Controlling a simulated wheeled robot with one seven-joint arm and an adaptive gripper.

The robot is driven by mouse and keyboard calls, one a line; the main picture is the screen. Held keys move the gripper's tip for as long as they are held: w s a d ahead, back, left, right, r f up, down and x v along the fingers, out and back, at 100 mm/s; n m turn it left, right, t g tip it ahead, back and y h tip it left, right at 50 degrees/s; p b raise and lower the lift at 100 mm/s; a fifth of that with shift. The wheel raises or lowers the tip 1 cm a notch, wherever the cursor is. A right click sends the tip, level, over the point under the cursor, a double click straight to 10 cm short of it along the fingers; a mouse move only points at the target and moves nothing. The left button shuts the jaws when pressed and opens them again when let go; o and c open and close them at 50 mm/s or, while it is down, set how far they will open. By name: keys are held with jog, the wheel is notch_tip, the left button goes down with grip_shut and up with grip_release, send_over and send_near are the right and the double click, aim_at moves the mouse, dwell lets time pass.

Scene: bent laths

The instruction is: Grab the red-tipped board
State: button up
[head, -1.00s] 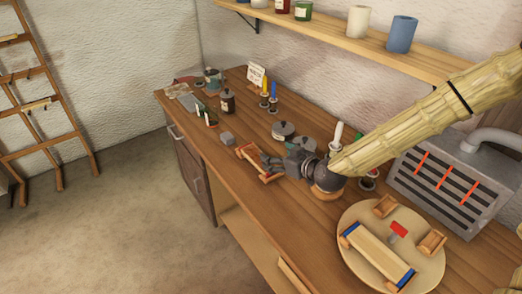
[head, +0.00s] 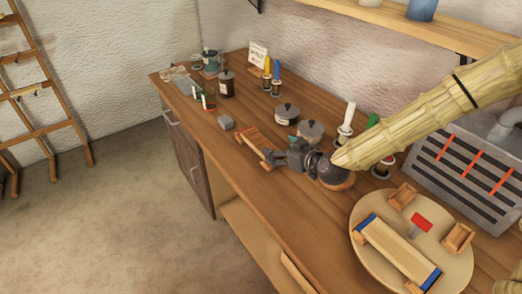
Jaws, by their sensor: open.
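A short pale board (head: 254,142) lies on small wooden supports on the workbench, left of the picture's middle. My gripper (head: 272,158) is dark grey and open, low over the bench at that near end. Its fingers partly hide the board's end, and I cannot tell whether they touch it or straddle it. A longer board with blue tips (head: 398,249) rests on wooden supports on a round pale disc (head: 453,276) at the lower right.
Lidded pots (head: 287,114) and candles (head: 346,124) stand behind my gripper. A red-topped tool (head: 422,222) is on the disc. A grey slatted box (head: 462,170) stands at the right. The bench's front edge is close.

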aim_at(261, 143)
jog(key=shift+p+x, duration=0.95)
jog(key=shift+x, duration=2.25)
jog(key=shift+f+p+x, duration=0.2)
jog(key=shift+p+x, duration=0.75)
jog(key=shift+x, duration=1.4)
jog(key=shift+s, duration=0.2)
jog(key=c, duration=1.2)
